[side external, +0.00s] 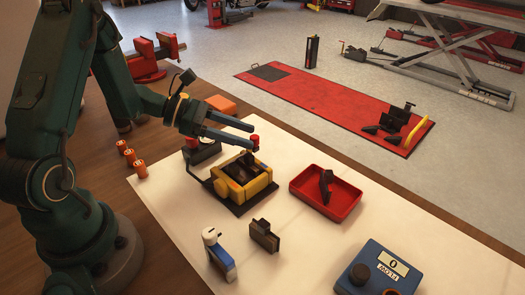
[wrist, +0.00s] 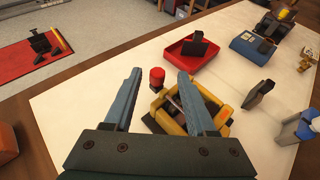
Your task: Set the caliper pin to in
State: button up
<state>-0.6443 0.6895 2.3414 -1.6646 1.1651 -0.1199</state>
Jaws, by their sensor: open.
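The yellow caliper (side external: 262,186) sits on a dark base on the white sheet. A pin with a red cap (side external: 255,139) stands up at its far side; this looks like the caliper pin. My gripper (side external: 251,138) is open and reaches over the caliper from the left. In the wrist view the red cap (wrist: 157,74) shows between the two blue fingertips (wrist: 159,73), with space on both sides. The fingers do not close on it. My right finger hides part of the caliper (wrist: 172,121) there. How far the pin is pushed in is hard to tell.
A red tray (side external: 311,206) with a dark pad lies right of the caliper. A dark block (side external: 264,235), a blue-white bottle (side external: 219,255) and a blue gauge box (side external: 380,272) stand nearer. Orange cylinders (side external: 130,158) and an orange box (side external: 220,104) are at left and back.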

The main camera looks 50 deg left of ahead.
jog(key=shift+v, duration=1.15)
jog(key=shift+d+r, duration=0.1)
jog(key=shift+d, duration=0.15)
jog(key=d+r+m, duration=0.1)
jog(key=r, duration=0.1)
jog(key=d+r+m, duration=0.1)
jog(key=shift+w+d+r+m+g+h, duration=0.25)
jog(key=shift+w+d+m+g+h, duration=0.05)
jog(key=shift+w+d, duration=0.05)
jog(key=s+d+r+m+g+y, duration=0.1)
jog(key=s+d+r+m+g, duration=0.5)
jog(key=s+d+m, duration=0.55)
jog(key=s+m+y, duration=0.4)
jog(key=s+m, duration=0.1)
jog(key=m, duration=0.3)
jog(key=a+f+m+t+y, duration=0.1)
jog(key=a+m+t+y, duration=0.1)
jog(key=a+m+y, duration=0.3)
jog(key=a, duration=0.3)
jog(key=shift+s+f+t, duration=0.2)
jog(key=shift+f+t, duration=0.1)
jog(key=shift+f, duration=0.05)
